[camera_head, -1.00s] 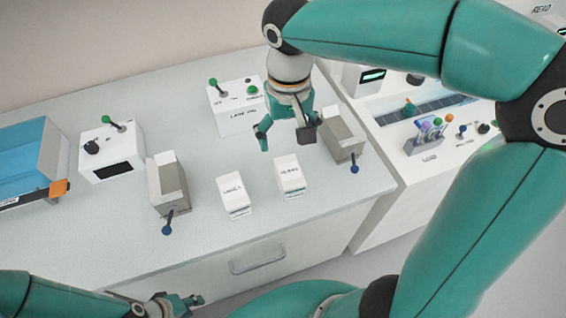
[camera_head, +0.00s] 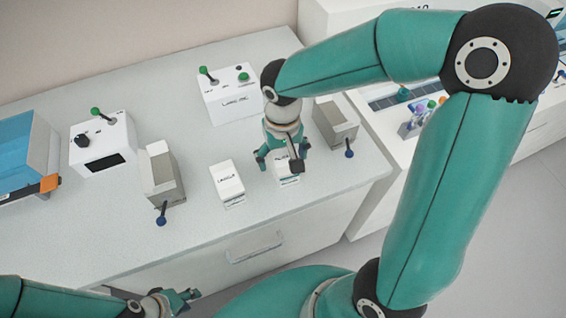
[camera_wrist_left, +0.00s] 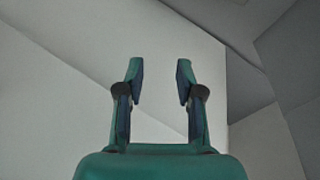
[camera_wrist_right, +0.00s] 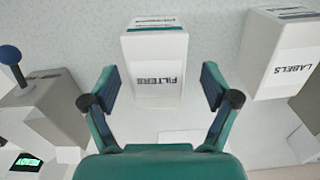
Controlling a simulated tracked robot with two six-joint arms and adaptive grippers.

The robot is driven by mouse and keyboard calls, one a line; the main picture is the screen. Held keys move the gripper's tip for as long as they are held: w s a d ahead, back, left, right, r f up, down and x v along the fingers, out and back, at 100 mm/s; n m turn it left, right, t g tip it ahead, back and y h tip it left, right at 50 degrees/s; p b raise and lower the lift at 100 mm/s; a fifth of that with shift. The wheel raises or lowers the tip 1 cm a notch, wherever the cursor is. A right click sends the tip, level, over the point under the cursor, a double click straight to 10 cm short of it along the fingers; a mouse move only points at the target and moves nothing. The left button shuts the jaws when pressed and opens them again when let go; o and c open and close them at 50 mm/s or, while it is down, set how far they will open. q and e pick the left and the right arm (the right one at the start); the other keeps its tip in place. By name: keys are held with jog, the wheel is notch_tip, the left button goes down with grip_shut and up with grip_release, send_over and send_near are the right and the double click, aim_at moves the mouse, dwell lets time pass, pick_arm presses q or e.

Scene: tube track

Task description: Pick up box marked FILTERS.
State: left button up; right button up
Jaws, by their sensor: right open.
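The white box marked FILTERS (camera_wrist_right: 157,68) is between and just beyond the open fingers of my right gripper (camera_wrist_right: 160,88) in the right wrist view. In the head view the right gripper (camera_head: 281,160) is above the FILTERS box (camera_head: 287,178) and hides much of it. The right gripper holds nothing. My left gripper (camera_wrist_left: 160,82) is open and empty in the left wrist view, facing plain grey surfaces. In the head view the left gripper (camera_head: 190,299) is low, in front of the counter.
A white box marked LABELS (camera_wrist_right: 285,55) stands beside the FILTERS box, left of it in the head view (camera_head: 228,182). Grey devices with blue-knobbed levers stand at the left (camera_head: 160,180) and right (camera_head: 335,125). A white control box (camera_head: 229,100) is behind. The counter front is clear.

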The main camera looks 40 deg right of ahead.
aim_at(283, 158)
jog(key=f, duration=0.3)
jog(key=shift+w+d+f, duration=0.1)
jog(key=shift+d+f, duration=0.1)
jog(key=shift+f, duration=0.15)
jog(key=c, duration=1.2)
